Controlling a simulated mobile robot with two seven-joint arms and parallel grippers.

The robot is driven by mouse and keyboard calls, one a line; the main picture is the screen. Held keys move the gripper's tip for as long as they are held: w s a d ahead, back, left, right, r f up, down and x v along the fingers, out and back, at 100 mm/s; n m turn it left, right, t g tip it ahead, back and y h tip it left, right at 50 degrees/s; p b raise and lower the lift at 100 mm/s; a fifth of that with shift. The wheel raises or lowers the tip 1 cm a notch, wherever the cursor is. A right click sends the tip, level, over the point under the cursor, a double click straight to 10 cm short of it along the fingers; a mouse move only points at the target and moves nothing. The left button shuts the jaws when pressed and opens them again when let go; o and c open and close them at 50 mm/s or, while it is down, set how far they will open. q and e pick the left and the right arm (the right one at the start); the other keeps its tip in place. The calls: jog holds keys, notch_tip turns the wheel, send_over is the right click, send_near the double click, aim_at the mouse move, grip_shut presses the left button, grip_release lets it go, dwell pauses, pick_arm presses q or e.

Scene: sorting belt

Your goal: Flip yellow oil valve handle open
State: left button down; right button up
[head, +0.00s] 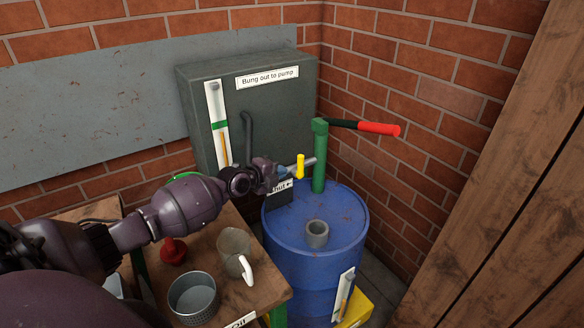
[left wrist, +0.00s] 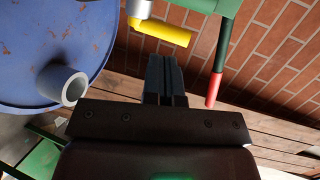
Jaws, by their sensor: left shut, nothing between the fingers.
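The yellow valve handle (head: 300,166) stands roughly upright on a grey metal spout beside the green pump (head: 319,155) on the blue drum (head: 315,215). In the left wrist view the yellow handle (left wrist: 165,33) sticks out sideways from its grey fitting (left wrist: 138,8). My left gripper (head: 284,174) is close to the left of the handle in the head view. In the left wrist view the shut, empty fingers (left wrist: 164,62) point toward the handle, with a small gap visible between them. My right gripper is not in view.
The pump's red-gripped lever (head: 378,128) reaches right. A grey bung opening (head: 317,233) rises from the drum top. A wooden bench holds a metal can (head: 193,298), a jug (head: 234,253) and a red funnel-like piece (head: 173,250). A dark cabinet (head: 275,105) and brick walls stand behind.

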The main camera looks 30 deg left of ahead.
aim_at(299, 165)
pick_arm(q)
jog(key=x, duration=0.2)
jog(key=r+x, duration=0.1)
jog(key=x, duration=0.2)
jog(key=shift+w, duration=0.1)
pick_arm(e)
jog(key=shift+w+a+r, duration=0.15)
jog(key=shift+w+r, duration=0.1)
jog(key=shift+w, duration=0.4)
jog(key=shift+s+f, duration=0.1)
pick_arm(q)
jog(key=shift+w+d+r, duration=0.1)
jog(key=shift+r, duration=0.05)
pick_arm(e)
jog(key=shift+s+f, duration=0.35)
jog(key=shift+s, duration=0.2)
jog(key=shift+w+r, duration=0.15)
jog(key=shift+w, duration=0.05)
